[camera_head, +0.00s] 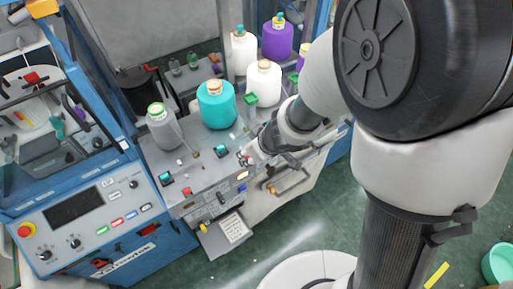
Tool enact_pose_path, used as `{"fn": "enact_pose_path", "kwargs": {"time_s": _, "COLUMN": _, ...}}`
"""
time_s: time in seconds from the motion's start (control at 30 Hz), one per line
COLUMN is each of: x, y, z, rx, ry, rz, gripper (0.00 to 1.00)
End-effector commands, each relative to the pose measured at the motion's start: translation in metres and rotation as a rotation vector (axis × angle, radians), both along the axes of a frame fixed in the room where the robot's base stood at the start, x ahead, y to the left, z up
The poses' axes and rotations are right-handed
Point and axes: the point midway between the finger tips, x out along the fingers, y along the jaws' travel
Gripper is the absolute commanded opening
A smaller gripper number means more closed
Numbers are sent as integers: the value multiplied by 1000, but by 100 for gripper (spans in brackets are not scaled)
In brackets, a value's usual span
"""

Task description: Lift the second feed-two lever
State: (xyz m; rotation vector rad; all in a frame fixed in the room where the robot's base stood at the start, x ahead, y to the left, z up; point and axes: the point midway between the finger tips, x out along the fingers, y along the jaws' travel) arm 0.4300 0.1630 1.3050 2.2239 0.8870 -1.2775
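My arm reaches in from the right to the cone-topped machine, and my gripper (249,157) is at the right part of its grey top, near the front edge. The gripper is small and partly hidden by its own wrist, so I cannot tell whether it is open or shut, or whether it touches anything. Small controls line the machine front (216,204), among them a yellow-tipped one (271,188) below the gripper. Feed labels are not readable, so I cannot tell which is the second feed-two lever.
A teal cone (216,106), a grey cone (164,131), a white cone (264,84) and a purple cone (277,40) stand on the machine. A control panel (84,212) with a red button is at left. A paper sheet (233,228) juts out in front.

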Motion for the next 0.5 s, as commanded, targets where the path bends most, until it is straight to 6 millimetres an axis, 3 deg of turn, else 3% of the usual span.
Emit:
{"fn": "enact_pose_path", "kwargs": {"time_s": 0.2, "x": -8, "y": -7, "z": 21, "rx": 1, "ry": -5, "rz": 0, "gripper": 36}}
{"fn": "enact_pose_path", "kwargs": {"time_s": 0.5, "x": -15, "y": -13, "z": 36, "rx": 0, "ry": -2, "rz": -1, "gripper": 36}}
